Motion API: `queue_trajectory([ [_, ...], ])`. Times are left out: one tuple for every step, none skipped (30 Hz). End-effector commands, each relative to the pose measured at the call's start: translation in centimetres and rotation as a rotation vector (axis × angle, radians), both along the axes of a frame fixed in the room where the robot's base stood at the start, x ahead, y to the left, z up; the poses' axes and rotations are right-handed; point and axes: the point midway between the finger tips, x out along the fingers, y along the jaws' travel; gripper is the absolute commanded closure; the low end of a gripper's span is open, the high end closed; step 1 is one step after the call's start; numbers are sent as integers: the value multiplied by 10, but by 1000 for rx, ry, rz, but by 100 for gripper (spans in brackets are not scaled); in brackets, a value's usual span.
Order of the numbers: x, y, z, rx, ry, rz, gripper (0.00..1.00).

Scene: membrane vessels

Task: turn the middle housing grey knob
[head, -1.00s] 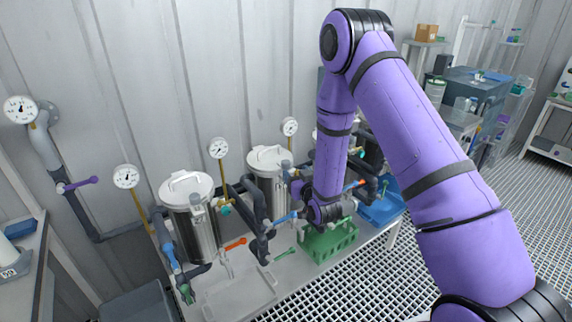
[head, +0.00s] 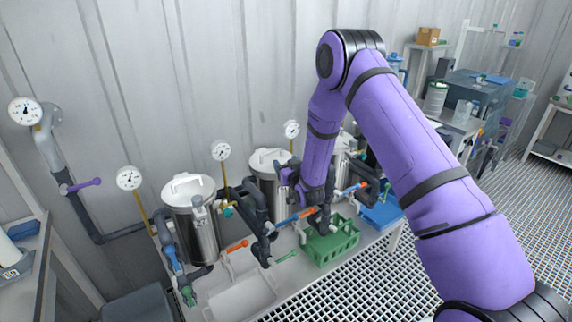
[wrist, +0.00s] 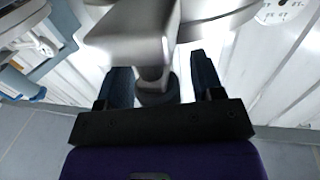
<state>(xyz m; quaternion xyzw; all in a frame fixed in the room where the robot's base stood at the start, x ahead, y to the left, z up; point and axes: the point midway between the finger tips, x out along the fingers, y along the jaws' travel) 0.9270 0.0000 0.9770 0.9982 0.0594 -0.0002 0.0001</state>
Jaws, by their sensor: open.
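The middle housing (head: 267,163) is a steel canister with a pale lid, in the middle of the row along the wall. My gripper (head: 287,178) is at its front right side, and my wrist hides part of it. In the wrist view my gripper (wrist: 163,82) is open, with one dark finger on each side of a grey metallic knob (wrist: 150,50). The knob's stem and dark lower end lie between the fingers. I cannot tell whether either finger touches it. In the head view this knob is hidden or too small to make out.
The left housing (head: 190,218) stands nearer, with gauges on the wall behind. Dark pipes with an orange-red handle (head: 237,245) and other coloured handles run in front. A green crate (head: 333,243) sits on the bench below my wrist. The grated floor is clear.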

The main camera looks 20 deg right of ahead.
Motion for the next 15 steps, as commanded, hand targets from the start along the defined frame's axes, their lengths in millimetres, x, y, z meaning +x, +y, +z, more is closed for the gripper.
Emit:
queue_trajectory([
  [1,0,0,0,-1,0,39],
  [2,0,0,0,-1,0,39],
  [2,0,0,0,-1,0,39],
  [2,0,0,0,-1,0,39],
  [2,0,0,0,-1,0,39],
  [2,0,0,0,0,0,39],
  [2,0,0,0,0,0,39],
  [2,0,0,0,0,0,39],
  [2,0,0,0,0,0,41],
  [2,0,0,0,0,0,48],
  [2,0,0,0,0,0,55],
  [2,0,0,0,0,0,64],
  [2,0,0,0,0,0,71],
  [2,0,0,0,0,0,78],
  [2,0,0,0,0,-1,87],
])
